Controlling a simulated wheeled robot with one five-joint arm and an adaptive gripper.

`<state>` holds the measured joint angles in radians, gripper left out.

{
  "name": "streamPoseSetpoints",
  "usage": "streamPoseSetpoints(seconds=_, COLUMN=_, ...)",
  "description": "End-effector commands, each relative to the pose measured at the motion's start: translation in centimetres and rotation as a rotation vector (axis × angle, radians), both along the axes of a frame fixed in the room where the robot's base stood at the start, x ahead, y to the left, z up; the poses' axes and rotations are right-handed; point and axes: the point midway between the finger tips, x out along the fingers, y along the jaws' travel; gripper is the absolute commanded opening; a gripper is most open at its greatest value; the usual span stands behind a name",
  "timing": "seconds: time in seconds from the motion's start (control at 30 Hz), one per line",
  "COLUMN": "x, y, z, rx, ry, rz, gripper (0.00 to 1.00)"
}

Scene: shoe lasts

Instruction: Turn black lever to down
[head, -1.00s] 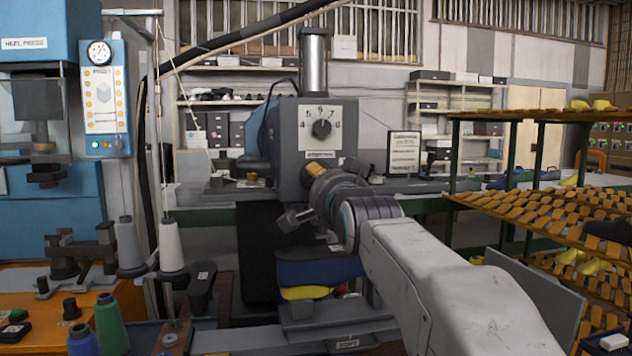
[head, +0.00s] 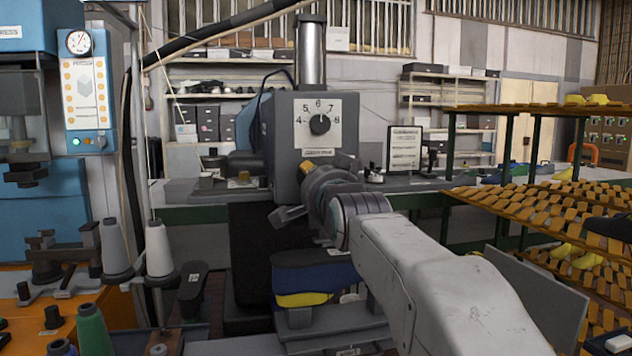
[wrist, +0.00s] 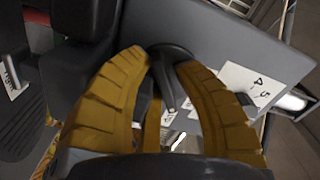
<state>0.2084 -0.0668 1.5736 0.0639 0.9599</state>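The black lever (wrist: 168,82) shows in the wrist view, with a round hub on a grey machine face and its handle pointing down in the picture. My gripper (wrist: 162,58) has its yellow fingers on either side of the lever, with the tips close to the hub. The fingers stand apart, and gaps show beside the handle. In the head view my gripper (head: 304,190) is at the lower front of the grey machine (head: 288,130), and the lever cannot be made out there.
A black dial knob (head: 320,125) sits on a white numbered plate above my gripper. A blue and yellow block (head: 312,279) is below. Racks of shoe lasts (head: 540,205) stand at the right. Thread cones (head: 159,250) and a blue press (head: 55,195) stand at the left.

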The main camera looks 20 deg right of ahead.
Motion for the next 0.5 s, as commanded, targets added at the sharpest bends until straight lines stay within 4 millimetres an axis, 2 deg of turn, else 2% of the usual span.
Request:
streamPoseSetpoints(seconds=0.03, x=0.0, y=0.0, z=0.0, rx=0.0, ry=0.0, rz=0.0, gripper=0.22)
streamPoseSetpoints(seconds=0.27, x=-0.01, y=0.01, z=0.02, rx=0.0, ry=0.0, rz=0.0, gripper=0.01)
streamPoseSetpoints(seconds=0.5, x=0.0, y=0.03, z=0.02, rx=0.002, ry=-0.001, rz=0.001, gripper=0.0)
